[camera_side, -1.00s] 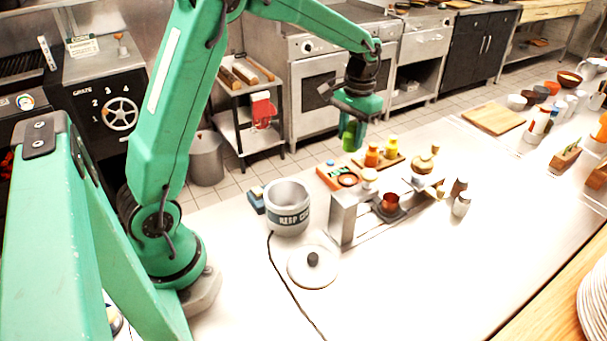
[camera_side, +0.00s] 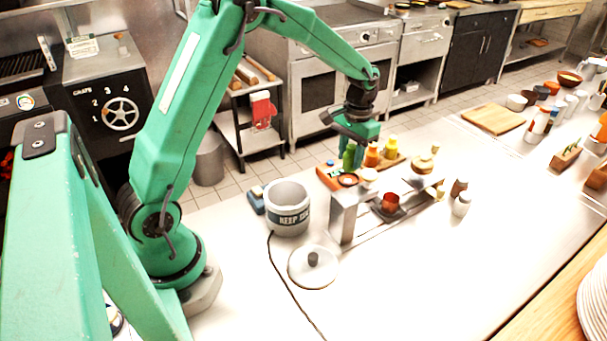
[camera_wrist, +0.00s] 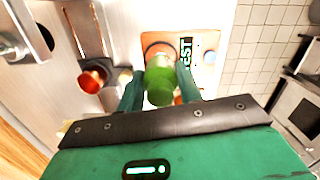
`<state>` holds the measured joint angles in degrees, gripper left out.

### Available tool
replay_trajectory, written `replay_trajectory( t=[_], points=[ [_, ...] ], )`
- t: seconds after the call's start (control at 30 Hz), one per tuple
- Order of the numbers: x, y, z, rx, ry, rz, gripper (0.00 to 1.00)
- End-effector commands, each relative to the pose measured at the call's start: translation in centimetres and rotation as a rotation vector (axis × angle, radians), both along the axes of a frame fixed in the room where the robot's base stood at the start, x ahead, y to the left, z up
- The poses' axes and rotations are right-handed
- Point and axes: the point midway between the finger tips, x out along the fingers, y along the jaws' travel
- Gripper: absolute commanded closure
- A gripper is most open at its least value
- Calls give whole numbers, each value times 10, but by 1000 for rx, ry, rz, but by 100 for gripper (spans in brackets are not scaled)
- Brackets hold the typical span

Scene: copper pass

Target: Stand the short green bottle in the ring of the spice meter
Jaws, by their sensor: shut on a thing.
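The short green bottle (camera_side: 349,157) is upright between the fingers of my gripper (camera_side: 356,147), which is shut on it. In the wrist view the bottle (camera_wrist: 160,82) sits between both fingers, seen from above.
A board with an orange bottle (camera_side: 372,156) and a yellow-topped bottle (camera_side: 392,150) stands close on the right. A metal stand (camera_side: 343,217) with a copper pot (camera_side: 390,202) is in front. A grey pot (camera_side: 287,222) and a lid (camera_side: 313,267) lie to the left.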

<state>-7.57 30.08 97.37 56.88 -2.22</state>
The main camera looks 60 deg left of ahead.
Motion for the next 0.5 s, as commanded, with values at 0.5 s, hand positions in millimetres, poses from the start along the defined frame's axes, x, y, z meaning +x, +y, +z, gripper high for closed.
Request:
replay_trajectory(
  t=[0.5],
  points=[
    [0, 0, -36, 0, 0, 0, 89]
  ],
)
